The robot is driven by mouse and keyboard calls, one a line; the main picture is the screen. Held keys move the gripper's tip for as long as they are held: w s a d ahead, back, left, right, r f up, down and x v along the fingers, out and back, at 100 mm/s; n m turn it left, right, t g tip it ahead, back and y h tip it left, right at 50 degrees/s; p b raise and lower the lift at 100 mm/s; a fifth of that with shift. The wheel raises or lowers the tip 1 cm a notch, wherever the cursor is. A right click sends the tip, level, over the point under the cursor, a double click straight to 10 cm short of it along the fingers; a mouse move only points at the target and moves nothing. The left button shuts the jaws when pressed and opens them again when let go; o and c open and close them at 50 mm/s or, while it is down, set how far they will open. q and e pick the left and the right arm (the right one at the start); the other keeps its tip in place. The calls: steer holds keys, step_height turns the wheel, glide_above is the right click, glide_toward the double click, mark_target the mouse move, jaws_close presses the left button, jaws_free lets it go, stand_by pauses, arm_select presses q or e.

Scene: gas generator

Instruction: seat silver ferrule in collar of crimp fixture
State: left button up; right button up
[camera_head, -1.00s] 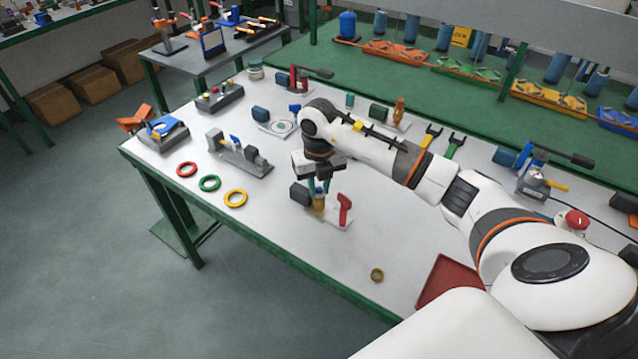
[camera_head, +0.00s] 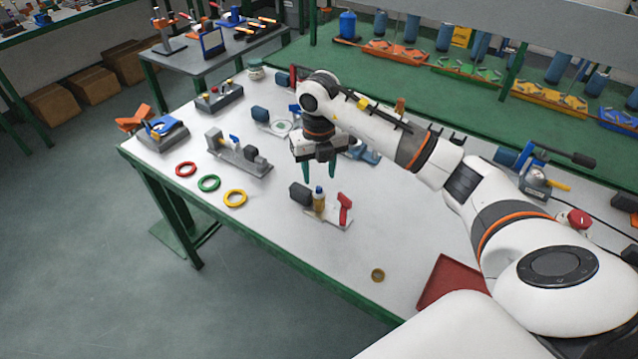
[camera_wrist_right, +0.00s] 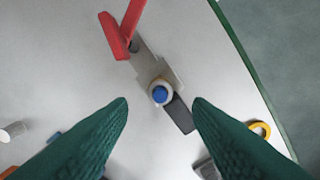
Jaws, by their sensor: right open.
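A small fixture with a red lever (camera_head: 345,208) stands on the table below my right gripper (camera_head: 318,172). Its upright tan post (camera_head: 319,201) has a pale and blue top, beside a dark grey block (camera_head: 300,193). In the right wrist view, a pale ring (camera_wrist_right: 151,83) surrounds the blue top (camera_wrist_right: 160,95). I cannot tell whether this ring is the silver ferrule or part of the collar. My right gripper, with green fingers, is open and empty above the post, apart from it. It also shows in the right wrist view (camera_wrist_right: 160,102). My left gripper is out of view.
Red (camera_head: 186,169), green (camera_head: 209,183) and yellow (camera_head: 235,198) rings lie left of the fixture. A grey fixture (camera_head: 238,155) stands behind them. A brass-coloured ring (camera_head: 377,275) and a red tray (camera_head: 452,283) are nearer me. Table space around the brass-coloured ring is clear.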

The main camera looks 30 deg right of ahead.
mark_target(319, 188)
step_height(319, 188, up, 7)
steer(key=shift+r+b, duration=0.15)
steer(key=shift+b, duration=0.2)
stand_by(0.4)
